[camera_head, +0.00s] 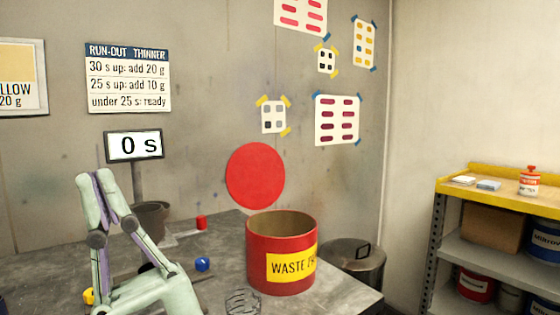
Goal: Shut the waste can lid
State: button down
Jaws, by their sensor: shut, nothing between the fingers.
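The red waste can (261,262) stands on the grey bench, with a yellow label reading "WASTE" and more text curving out of sight. Its round red lid (255,175) stands up open behind the rim, leaning a little left, with its flat face towards me. The can's mouth is uncovered and its inside wall shows brown; its bottom is hidden. My gripper (97,178) is at the left, pale green with purple strips, its fingers pointing up. It is shut and empty, well to the left of the can and apart from it and the lid.
The timer display (134,146) stands behind my gripper. A metal bin (352,262) and a yellow-topped shelf (515,198) are right.

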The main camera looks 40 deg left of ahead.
aim_at(256, 173)
jog(key=i+l+z, duration=0.1)
jog(key=i, duration=0.55)
jog(key=i+l+z, duration=0.15)
jog(key=i, duration=0.55)
jog(key=i+u, duration=0.2)
jog(key=u, duration=0.2)
jog(key=i+u, duration=0.15)
jog(key=u, duration=0.2)
jog(key=i+l+u, duration=0.15)
jog(key=u, duration=0.25)
jog(key=j+u, duration=0.15)
jog(key=i+l, duration=0.05)
